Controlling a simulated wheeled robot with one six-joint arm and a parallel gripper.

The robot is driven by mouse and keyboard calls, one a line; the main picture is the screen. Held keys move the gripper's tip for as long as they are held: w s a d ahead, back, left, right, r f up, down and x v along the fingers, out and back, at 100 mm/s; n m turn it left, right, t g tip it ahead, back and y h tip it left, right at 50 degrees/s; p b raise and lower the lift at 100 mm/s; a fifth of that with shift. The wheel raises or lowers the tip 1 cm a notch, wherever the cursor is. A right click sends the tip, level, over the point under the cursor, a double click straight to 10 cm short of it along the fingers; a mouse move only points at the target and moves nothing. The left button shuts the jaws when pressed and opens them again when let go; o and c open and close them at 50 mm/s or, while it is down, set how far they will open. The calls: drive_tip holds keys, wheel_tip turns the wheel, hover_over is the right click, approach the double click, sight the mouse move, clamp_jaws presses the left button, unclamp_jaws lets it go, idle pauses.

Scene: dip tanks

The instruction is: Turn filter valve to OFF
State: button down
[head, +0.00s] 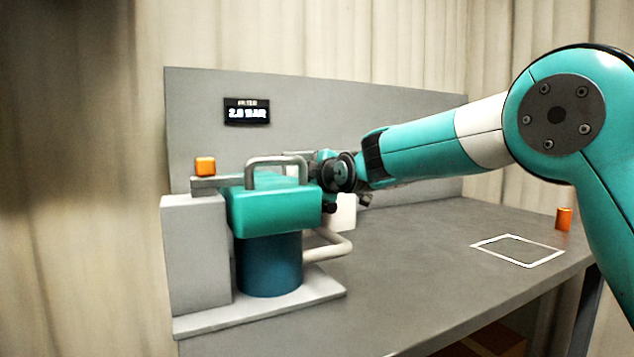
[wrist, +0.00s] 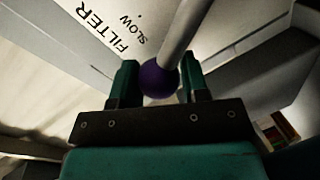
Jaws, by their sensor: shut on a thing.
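The filter valve's lever (wrist: 182,30) is a grey rod ending in a purple ball knob (wrist: 157,80) in the wrist view. My gripper (wrist: 157,68) has one teal finger on each side of the knob and is shut on it. Black lettering "FILTER" and "SLOW" marks the pale panel (wrist: 90,25) beside the lever. An OFF mark is not visible. In the head view the teal-topped filter housing (head: 275,208) with its dark blue bowl (head: 270,265) stands at the left of the bench. My gripper is behind it, and the knob is hidden there.
A small display (head: 247,112) is on the grey back panel (head: 340,110). A metal handle (head: 278,160) rises over the housing, and a pale pipe (head: 335,247) curves out to its right. An orange block (head: 205,166) sits at left.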

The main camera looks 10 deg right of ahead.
drive_tip(key=shift+s+a+f+n+h+b, duration=0.1)
drive_tip(key=shift+a+f+n+h+b, duration=0.25)
drive_tip(key=shift+f+n, duration=0.35)
drive_tip(key=shift+n, duration=0.3)
drive_tip(key=c, duration=0.6)
unclamp_jaws()
drive_tip(key=shift+a+r, duration=0.1)
drive_tip(key=v, duration=1.7)
drive_tip(key=shift+s, duration=0.3)
